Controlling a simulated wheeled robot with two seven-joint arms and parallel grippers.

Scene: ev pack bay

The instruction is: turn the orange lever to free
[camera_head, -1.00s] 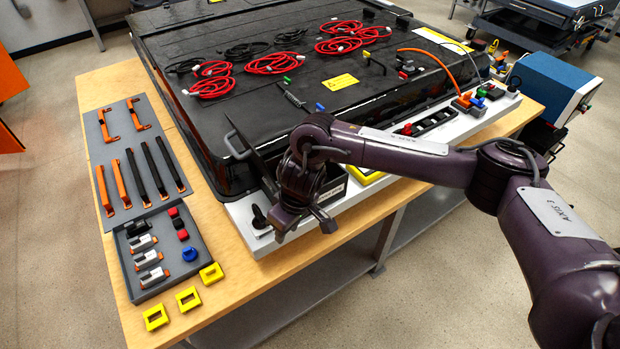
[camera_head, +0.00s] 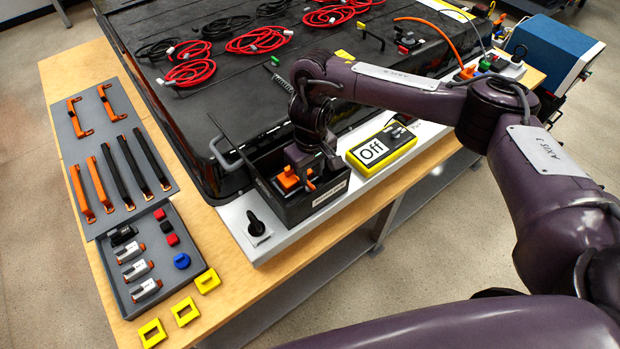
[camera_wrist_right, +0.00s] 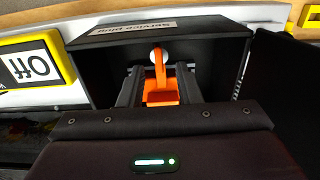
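My right gripper (camera_head: 302,172) reaches into this box from above. In the right wrist view, the lever (camera_wrist_right: 161,92) stands between the two dark fingers (camera_wrist_right: 161,88). The fingers are close together and its wide orange part fills the gap, so they look shut on it. The lever's thin upper part runs toward a pale round spot below the "Service plug" label. The fingertips are partly hidden. My left gripper is not in view.
A yellow-framed "Off" sign (camera_head: 381,149) stands right of the box. A black rotary switch (camera_head: 257,223) is on the white ledge to its left. A grey tray (camera_head: 120,290) with parts and yellow frames (camera_head: 187,311) lie on the wooden bench (camera_head: 228,291).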

